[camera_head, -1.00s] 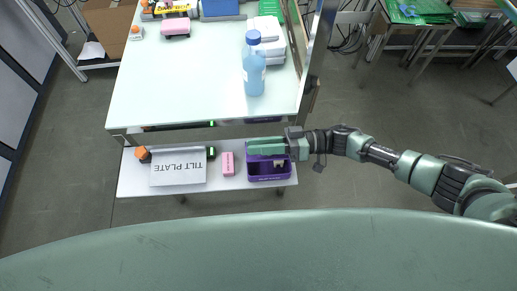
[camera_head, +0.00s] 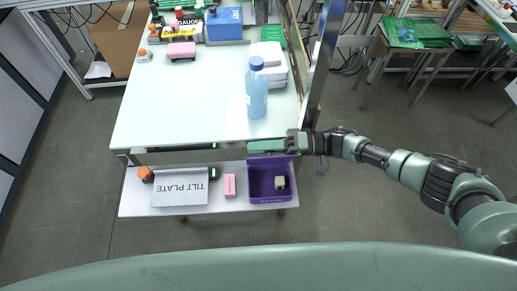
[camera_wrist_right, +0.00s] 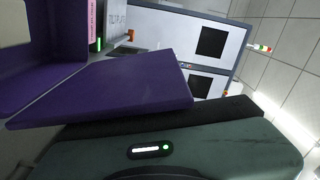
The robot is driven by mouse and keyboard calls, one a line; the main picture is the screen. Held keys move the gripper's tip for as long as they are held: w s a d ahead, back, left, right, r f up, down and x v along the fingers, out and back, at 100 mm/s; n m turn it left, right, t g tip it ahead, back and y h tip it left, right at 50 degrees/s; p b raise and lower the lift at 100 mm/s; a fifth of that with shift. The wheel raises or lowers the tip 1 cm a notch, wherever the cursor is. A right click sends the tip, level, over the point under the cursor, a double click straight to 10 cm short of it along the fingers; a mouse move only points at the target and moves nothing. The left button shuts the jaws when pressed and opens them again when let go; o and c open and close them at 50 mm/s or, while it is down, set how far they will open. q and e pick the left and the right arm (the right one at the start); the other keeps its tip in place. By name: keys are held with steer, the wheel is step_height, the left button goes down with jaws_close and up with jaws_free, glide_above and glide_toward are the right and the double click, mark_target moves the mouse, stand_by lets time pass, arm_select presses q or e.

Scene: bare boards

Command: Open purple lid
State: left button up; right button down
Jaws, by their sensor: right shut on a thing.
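The purple box (camera_head: 252,188) stands on the lower white shelf in the head view, its top uncovered. A small pale object (camera_head: 280,183) lies inside it. The purple lid (camera_head: 285,159) shows as a thin strip along the box's far edge; in the right wrist view the lid (camera_wrist_right: 110,85) is a broad tilted panel. My right gripper (camera_head: 252,146) lies along the lid's far side and is shut on the lid. The gripper hides part of the lid in the head view. My left gripper is in neither view.
A pink block (camera_head: 229,186) and the "TILT PLATE" panel (camera_head: 180,188) are left of the box. The white tabletop (camera_head: 185,95) overhangs behind, with a blue bottle (camera_head: 257,95) close to its front edge. Open floor (camera_head: 360,215) lies to the right.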

steer(key=shift+w, duration=0.1)
stand_by(0.3)
steer(key=c, duration=1.2)
jaws_free()
steer(key=shift+c, duration=0.2)
